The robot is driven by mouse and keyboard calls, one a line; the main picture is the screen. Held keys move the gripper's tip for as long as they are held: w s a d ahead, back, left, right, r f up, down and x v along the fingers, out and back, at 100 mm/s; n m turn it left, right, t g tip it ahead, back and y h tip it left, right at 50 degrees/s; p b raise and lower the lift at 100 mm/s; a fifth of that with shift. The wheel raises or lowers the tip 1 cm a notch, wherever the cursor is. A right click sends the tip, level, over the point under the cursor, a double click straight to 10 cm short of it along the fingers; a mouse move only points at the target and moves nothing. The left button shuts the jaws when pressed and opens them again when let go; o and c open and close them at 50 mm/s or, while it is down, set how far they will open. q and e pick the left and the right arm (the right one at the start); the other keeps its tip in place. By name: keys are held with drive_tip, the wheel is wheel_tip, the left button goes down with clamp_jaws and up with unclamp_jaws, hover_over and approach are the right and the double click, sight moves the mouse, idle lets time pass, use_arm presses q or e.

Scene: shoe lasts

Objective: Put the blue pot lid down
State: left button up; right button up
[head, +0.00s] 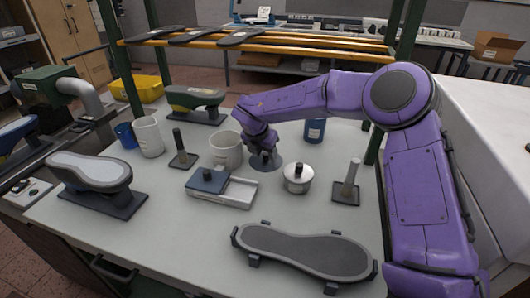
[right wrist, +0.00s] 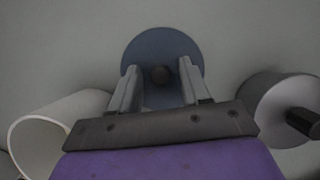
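The blue pot lid (head: 269,167) appears to lie flat on the white table, near its middle. In the right wrist view the lid (right wrist: 140,50) is a blue-grey disc with a dark round knob (right wrist: 160,74). My right gripper (head: 264,153) is low over the lid. In the right wrist view its fingers (right wrist: 158,85) stand apart on either side of the knob, with a gap on both sides. My right gripper is open and holds nothing. My left gripper is not in view.
A white cup (head: 226,150) stands just left of the lid, and a metal pot (head: 297,179) just right.

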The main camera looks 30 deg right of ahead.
drive_tip(key=shift+r, duration=0.3)
drive_tip(key=v, duration=1.2)
drive_tip(key=shift+b, duration=0.3)
drive_tip(key=shift+f, duration=0.1)
